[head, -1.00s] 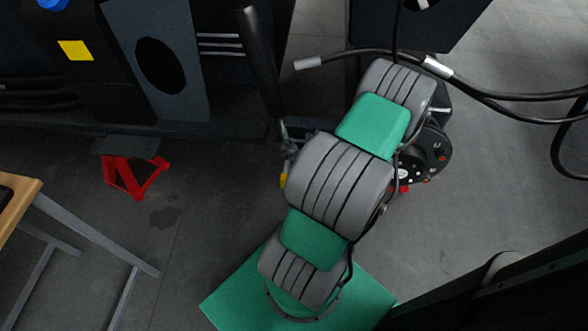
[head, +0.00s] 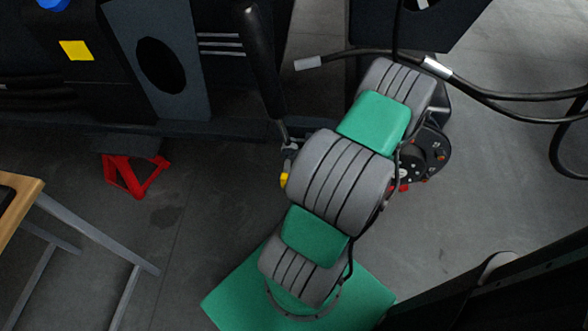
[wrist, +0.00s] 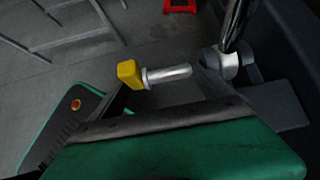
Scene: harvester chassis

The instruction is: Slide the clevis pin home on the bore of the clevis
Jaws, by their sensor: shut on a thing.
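The clevis pin has a yellow head (wrist: 130,74) and a silver shaft pointing right in the wrist view. Its yellow head also shows beside my arm in the head view (head: 284,180). My gripper (wrist: 122,92) is shut on the pin at its yellow head; the fingers are only partly visible. The clevis (wrist: 228,63) is a pale silver fitting at the lower end of a shiny rod, right of the shaft tip. A gap shows between tip and clevis in the wrist view. The bore cannot be made out. In the head view the clevis (head: 289,148) is small, next to my arm.
A cable with a grey end (head: 308,62) crosses near my arm. A red stand (head: 130,175) and a wood-topped table (head: 20,205) are at left.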

